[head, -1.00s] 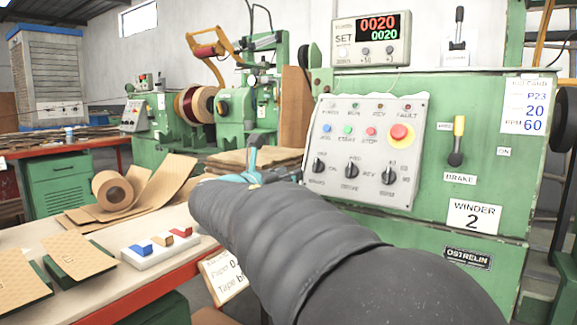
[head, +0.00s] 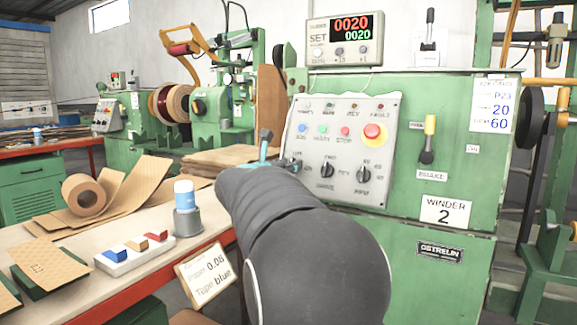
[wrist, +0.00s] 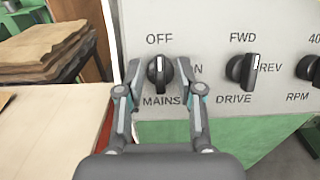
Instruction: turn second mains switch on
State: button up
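The mains switch (wrist: 161,76) is a black rotary knob at the lower left of the grey control panel (head: 350,110) on winder 2. Its white mark points up at OFF, with ON to the right. My gripper (wrist: 160,70) is open, with one finger to each side of the knob and gaps visible. In the head view my gripper (head: 265,150) is at the panel's lower left edge and my arm covers part of that area. The mains knob (head: 291,165) is partly hidden there.
The drive knob (wrist: 241,71) is close on the right, with the RPM knob (wrist: 309,69) beyond. A red stop button (head: 373,132) and brake lever (head: 428,140) are further right.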

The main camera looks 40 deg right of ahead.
grip_shut()
jog(key=shift+m+g, duration=0.3)
jog(key=shift+m, duration=0.2)
jog(key=shift+w+r+m+g+y+p, duration=0.15)
jog(key=shift+m+g+y, duration=0.65)
jog(key=shift+m, duration=2.55)
jog(key=shift+s+m+g+y+p, duration=0.15)
jog(key=shift+m+g, duration=1.25)
jog(key=shift+m, duration=1.9)
jog(key=shift+w+r+m+g+y+p, duration=0.25)
jog(key=shift+m+g, duration=0.85)
jog(key=shift+m, duration=2.25)
jog(key=shift+s+f, duration=0.1)
jog(key=shift+f, duration=0.15)
